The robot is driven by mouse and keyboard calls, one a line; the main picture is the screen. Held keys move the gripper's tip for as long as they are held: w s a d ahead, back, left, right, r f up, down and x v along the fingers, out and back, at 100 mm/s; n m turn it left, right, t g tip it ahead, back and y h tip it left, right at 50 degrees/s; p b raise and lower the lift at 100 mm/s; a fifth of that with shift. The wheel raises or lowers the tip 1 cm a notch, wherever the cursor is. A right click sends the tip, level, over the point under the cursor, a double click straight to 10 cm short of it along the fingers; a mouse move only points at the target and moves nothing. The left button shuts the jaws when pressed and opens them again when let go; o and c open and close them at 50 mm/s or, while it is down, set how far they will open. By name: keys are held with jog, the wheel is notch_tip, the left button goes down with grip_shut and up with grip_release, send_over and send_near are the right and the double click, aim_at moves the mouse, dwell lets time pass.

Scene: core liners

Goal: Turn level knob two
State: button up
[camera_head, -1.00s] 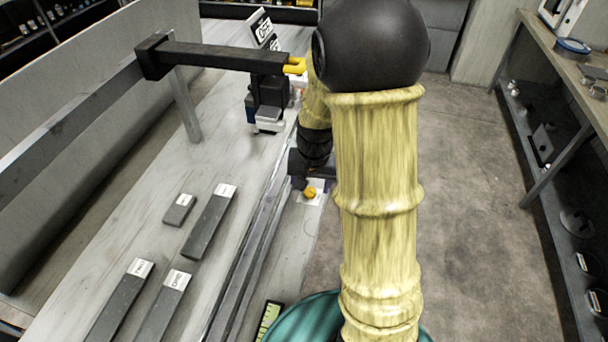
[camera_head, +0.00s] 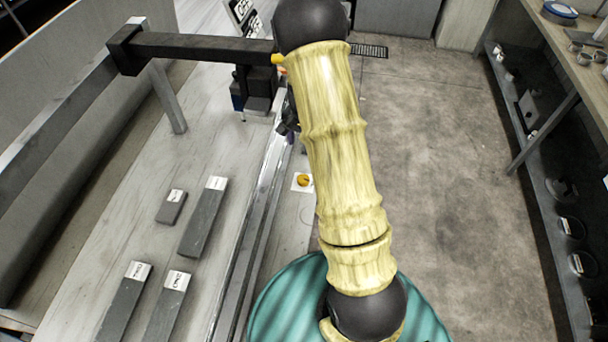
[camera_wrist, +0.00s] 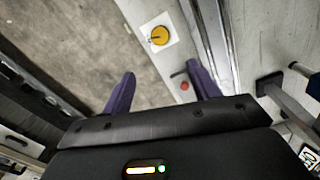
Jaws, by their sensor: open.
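A yellow-orange round knob (camera_head: 303,180) sits on a white square plate on the bench's right edge strip. It also shows in the wrist view (camera_wrist: 159,36), with a dark mark on its face. I cannot read any label saying it is level knob two. My gripper (camera_wrist: 161,72) has its two purple fingers spread and empty. In the wrist view the knob lies beyond the fingertips, roughly between their lines, apart from them. A small red round thing (camera_wrist: 184,86) shows beside the right finger. In the head view my arm hides most of the gripper.
A metal rail (camera_head: 245,235) runs along the bench beside the knob. A black bar (camera_head: 200,47) on a post crosses above the bench. Several dark labelled blocks (camera_head: 203,217) lie on the bench. The floor to the right (camera_head: 440,170) is clear up to the shelves.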

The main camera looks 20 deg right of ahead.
aim_at(304, 178)
notch_tip(304, 178, down, 17)
jog(key=p, duration=0.4)
jog(key=shift+f, duration=0.2)
dwell(0.3)
jog(key=c, duration=1)
jog(key=shift+o, duration=0.2)
